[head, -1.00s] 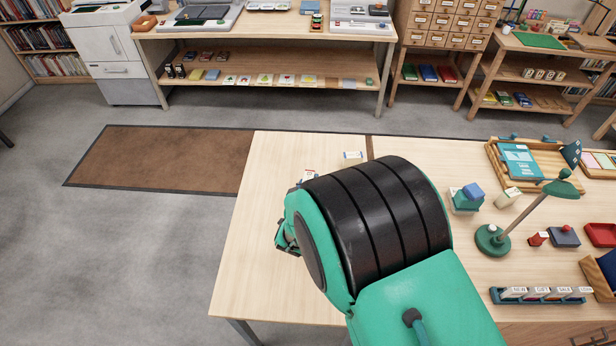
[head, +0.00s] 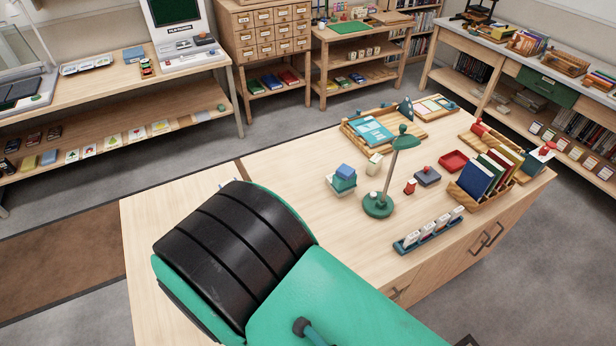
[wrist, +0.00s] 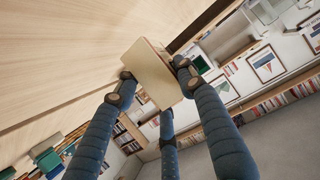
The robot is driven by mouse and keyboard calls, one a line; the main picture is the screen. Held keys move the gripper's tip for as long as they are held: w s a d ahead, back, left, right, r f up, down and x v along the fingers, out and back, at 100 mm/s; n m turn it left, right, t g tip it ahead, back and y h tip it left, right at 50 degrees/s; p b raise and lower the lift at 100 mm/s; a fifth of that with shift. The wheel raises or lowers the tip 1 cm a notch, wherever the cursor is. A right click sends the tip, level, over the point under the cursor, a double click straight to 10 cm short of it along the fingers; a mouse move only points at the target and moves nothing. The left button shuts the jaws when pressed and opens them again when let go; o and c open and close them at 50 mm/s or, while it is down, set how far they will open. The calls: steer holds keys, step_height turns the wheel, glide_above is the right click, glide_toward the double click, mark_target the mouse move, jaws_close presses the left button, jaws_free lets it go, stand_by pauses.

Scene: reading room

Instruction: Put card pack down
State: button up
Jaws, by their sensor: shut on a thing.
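The card pack (wrist: 150,72) is a pale beige box, seen in the wrist view between the fingertips of my gripper (wrist: 154,86). My gripper is shut on it, with dark ribbed fingers on its left and right sides and a third finger below. The pack appears tilted in this view, with a pale wood surface at the upper left. I cannot tell how far it is from that surface. In the head view my arm covers the gripper and the pack. The light wood table (head: 290,205) lies around and beyond my arm.
On the table stand a green lamp (head: 378,203), a teal block stack (head: 342,180), a cream block (head: 374,163), a blue card rack (head: 430,232), upright books (head: 478,178) and a wooden tray (head: 352,130). The table's left end (head: 150,210) looks mostly clear.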

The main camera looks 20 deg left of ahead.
steer(key=shift+d, duration=0.1)
steer(key=shift+m+h, duration=0.5)
steer(key=shift+h, duration=0.1)
steer(key=w+d, duration=0.2)
steer(key=d, duration=0.2)
steer(key=w+d+p, duration=0.1)
steer(key=w+d, duration=0.1)
steer(key=d, duration=0.2)
steer(key=w+d, duration=0.3)
steer(key=d, duration=0.1)
steer(key=shift+d+f+p, duration=0.2)
steer(key=shift+d+p, duration=0.1)
steer(key=shift+m+t+h, duration=0.6)
steer(key=shift+m+h, duration=0.1)
steer(key=w+d+p, duration=0.1)
steer(key=d, duration=0.6)
steer(key=w+d, duration=0.1)
steer(key=d, duration=0.7)
steer(key=w+d+p, duration=0.1)
steer(key=d, duration=0.7)
steer(key=shift+w+d+r+p, duration=0.1)
steer(key=shift+d+p, duration=0.05)
steer(key=shift+p, duration=0.2)
steer(key=s+d+p, duration=0.1)
steer(key=s+d, duration=0.1)
steer(key=d, duration=0.7)
steer(key=shift+s+r+m+h, duration=0.25)
steer(key=shift+s+m+h, duration=0.05)
steer(key=shift+d, duration=0.1)
